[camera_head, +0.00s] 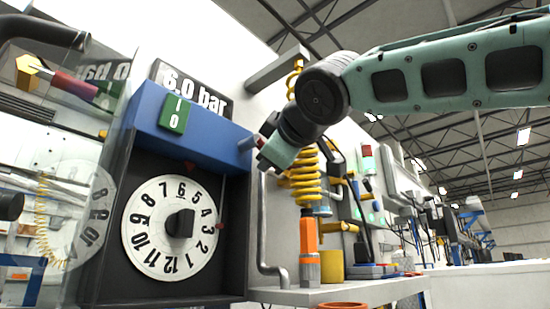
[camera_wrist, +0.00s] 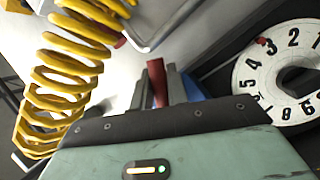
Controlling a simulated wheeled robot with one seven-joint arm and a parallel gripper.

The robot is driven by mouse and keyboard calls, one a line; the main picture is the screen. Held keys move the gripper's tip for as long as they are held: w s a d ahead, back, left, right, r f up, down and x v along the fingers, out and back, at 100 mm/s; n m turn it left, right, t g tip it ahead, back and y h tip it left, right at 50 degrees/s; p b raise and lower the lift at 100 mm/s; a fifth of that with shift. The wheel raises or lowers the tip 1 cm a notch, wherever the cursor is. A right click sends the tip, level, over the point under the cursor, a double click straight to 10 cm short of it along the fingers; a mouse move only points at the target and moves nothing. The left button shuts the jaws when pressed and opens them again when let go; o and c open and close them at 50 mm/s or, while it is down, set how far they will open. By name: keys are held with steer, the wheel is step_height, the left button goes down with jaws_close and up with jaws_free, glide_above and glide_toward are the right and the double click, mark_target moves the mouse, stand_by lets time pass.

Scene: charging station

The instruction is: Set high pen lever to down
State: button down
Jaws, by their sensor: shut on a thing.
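My gripper (camera_head: 262,146) is at the right side of the blue-topped dial box (camera_head: 150,118), by its upper right corner. In the wrist view, the fingers (camera_wrist: 161,88) are shut on a narrow red bar (camera_wrist: 157,80), which I take to be the high pen lever. The bar's far end and mount are hidden by the fingers and the box. The box carries a round white numbered dial (camera_head: 145,220) with a black knob (camera_head: 180,224).
A coiled yellow hose (camera_head: 304,178) hangs close to the right of my gripper, above an orange tool (camera_head: 308,237). A grey pipe (camera_head: 264,225) runs down beside the box to a shelf (camera_head: 345,290). A clear panel stands at the left.

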steer(key=shift+s+a+f+m+g, duration=0.15)
steer(key=shift+f+m+g, duration=0.25)
steer(key=shift+m, duration=0.5)
steer(key=c, duration=1.4)
jaws_free()
steer(key=shift+o, duration=0.2)
steer(key=shift+s, duration=0.1)
steer(key=b+v, duration=0.6)
steer(key=v, duration=1.1)
steer(key=shift+s, duration=0.15)
steer(key=shift+r, duration=0.15)
